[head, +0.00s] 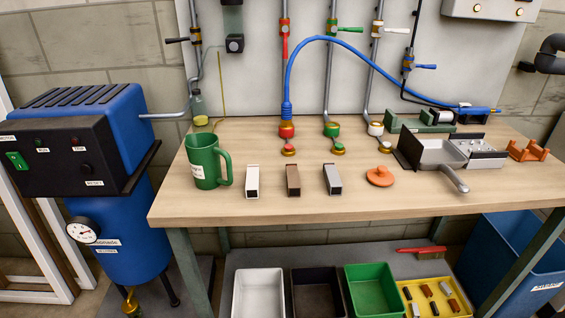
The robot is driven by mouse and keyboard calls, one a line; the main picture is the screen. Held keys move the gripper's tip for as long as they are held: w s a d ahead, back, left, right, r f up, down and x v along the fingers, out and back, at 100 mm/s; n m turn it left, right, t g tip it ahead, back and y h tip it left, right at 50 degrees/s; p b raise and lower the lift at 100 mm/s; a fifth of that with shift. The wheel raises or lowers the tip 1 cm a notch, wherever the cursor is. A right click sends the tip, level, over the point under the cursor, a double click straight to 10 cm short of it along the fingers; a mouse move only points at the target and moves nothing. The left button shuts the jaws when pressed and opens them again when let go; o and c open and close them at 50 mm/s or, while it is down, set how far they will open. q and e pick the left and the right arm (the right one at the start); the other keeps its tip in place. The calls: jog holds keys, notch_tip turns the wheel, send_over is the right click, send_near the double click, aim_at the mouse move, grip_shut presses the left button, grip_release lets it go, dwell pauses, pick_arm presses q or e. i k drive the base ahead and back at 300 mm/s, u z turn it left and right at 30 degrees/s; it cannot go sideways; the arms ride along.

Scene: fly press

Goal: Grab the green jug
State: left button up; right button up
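The green jug (203,163) stands upright on the left part of the wooden workbench (340,203). Its handle (225,167) points to the right, and a pale label shows low on its left side. Its dark open top faces up. Nothing touches the jug that I can see. Neither of my grippers shows in the head view.
White, brown and grey blocks (252,182) stand right of the jug. A small bottle (199,108) stands behind it. A blue compressor (115,130) is left of the bench. A blue hose (340,42) arches over the back. Bins (372,290) sit below.

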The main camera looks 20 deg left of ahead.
aim_at(204, 151)
jog(key=z, duration=1.2)
jog(key=i, duration=1.1)
jog(key=u, duration=2.7)
